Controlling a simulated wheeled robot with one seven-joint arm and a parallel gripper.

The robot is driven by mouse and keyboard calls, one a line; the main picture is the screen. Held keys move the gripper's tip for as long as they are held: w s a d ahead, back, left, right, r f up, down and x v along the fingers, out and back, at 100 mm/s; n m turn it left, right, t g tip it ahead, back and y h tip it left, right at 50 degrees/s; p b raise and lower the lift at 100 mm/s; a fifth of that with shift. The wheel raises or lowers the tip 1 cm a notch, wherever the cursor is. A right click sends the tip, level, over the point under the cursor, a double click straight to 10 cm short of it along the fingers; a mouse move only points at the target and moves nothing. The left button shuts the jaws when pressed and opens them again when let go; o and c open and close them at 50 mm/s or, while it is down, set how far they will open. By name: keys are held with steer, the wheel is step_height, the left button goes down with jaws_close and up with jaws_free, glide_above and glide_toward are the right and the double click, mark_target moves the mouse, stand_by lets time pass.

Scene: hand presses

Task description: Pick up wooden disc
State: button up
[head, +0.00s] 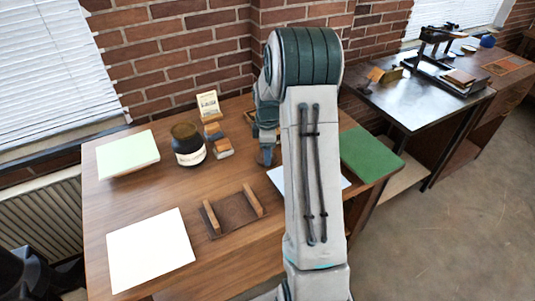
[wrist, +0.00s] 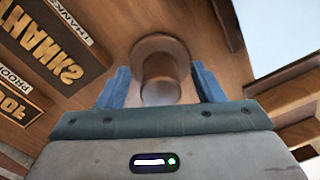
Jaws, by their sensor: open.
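A brown round wooden piece (wrist: 160,48), which I take for the wooden disc, shows in the wrist view. It has a wide round rim and a narrower round part towards me. My gripper (wrist: 162,82) is open, its two blue fingers on either side of the narrower part; I cannot tell whether they touch it. In the head view my gripper (head: 266,156) points down over the table behind my arm, and the disc cannot be made out there.
The wooden table (head: 125,195) holds a dark jar (head: 188,150), small stamp blocks (head: 222,148), a white sheet (head: 150,250), a pale green pad (head: 128,153) and a wooden-railed board (head: 233,212). Lettered blocks (wrist: 50,45) lie left in the wrist view. A green mat (head: 368,155) is right.

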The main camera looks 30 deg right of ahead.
steer(key=c, duration=1)
steer(key=shift+c, duration=0.4)
